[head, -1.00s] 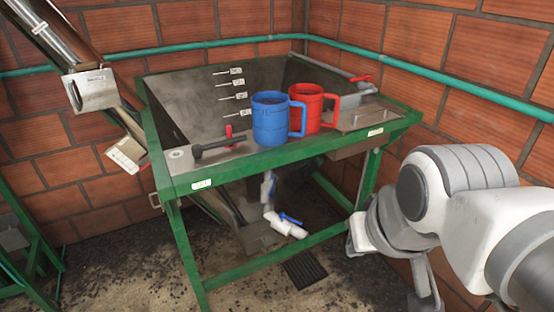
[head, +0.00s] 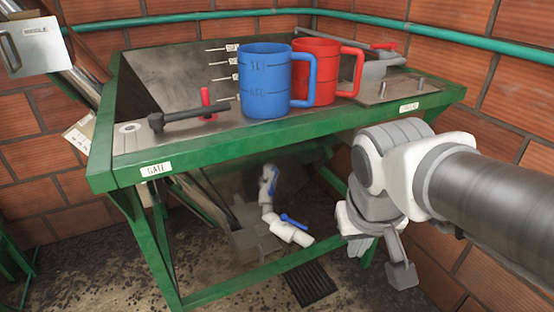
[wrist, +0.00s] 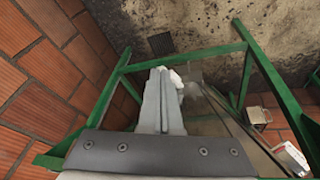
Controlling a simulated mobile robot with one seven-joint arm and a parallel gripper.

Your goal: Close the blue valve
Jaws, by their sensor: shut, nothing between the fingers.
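A valve with a blue lever (head: 293,221) sits on a white pipe (head: 298,236) low under the green-framed hopper table. A second blue lever (head: 273,181) shows on the upright white pipe above it. My gripper (head: 403,276) hangs to the right of the valves, by the table's right front leg, apart from both. In the wrist view my gripper's grey fingers (wrist: 160,76) are together and empty. A bit of white pipe (wrist: 177,78) shows beside the fingertips there; its blue lever is not clear.
The green table frame (head: 285,128) stands over the valves. A blue mug (head: 262,85), a red mug (head: 318,75) and a black lever (head: 190,115) are on top. A floor grate (head: 309,284) lies below. Brick walls close off the back and right.

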